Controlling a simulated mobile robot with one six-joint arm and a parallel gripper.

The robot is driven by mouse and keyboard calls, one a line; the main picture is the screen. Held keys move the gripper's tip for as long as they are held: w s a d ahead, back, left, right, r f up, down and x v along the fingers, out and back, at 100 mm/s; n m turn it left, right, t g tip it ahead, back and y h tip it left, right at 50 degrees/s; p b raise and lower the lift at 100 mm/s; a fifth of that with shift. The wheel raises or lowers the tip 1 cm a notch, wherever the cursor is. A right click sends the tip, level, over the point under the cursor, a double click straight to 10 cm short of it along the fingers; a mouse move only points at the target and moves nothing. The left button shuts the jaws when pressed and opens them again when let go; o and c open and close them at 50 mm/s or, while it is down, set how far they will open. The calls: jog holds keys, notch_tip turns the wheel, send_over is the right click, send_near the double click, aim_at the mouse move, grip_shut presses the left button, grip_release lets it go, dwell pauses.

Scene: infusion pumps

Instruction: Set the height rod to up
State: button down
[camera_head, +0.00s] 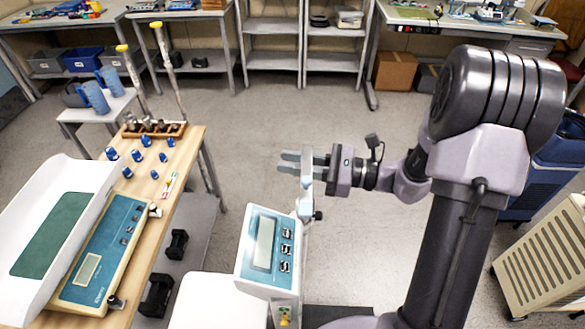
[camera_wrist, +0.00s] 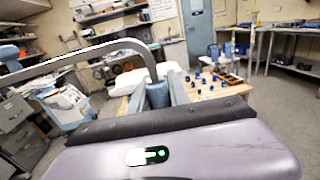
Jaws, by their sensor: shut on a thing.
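The height rod (camera_head: 306,182) is a slim pale grey bar standing beside a white and teal scale display (camera_head: 265,248) in the head view. My gripper (camera_head: 303,161) is shut on the rod near its upper end, reaching in from the right. In the wrist view, a grey bent bar (camera_wrist: 100,48) runs from the left and curves down to my gripper (camera_wrist: 158,92), where it sits between the fingers. The fingers partly hide the held part. The rod's lower end is hard to make out behind the display.
A wooden table (camera_head: 190,150) at left holds a white baby scale (camera_head: 95,185), several blue-capped bottles and a rack (camera_head: 155,128). A beige slatted cabinet (camera_head: 545,255) stands at right. The floor (camera_head: 260,120) behind the rod is clear; shelves (camera_head: 270,45) line the back.

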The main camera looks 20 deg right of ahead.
notch_tip(320, 180, up, 52)
jog(key=p, duration=3.1)
jog(key=shift+p, duration=0.35)
jog(key=c, duration=1.2)
grip_release()
jog(key=shift+f, duration=0.1)
jog(key=shift+c, duration=0.2)
jog(key=b+v, duration=0.4)
jog(key=v, duration=1.3)
jog(key=shift+d, duration=0.2)
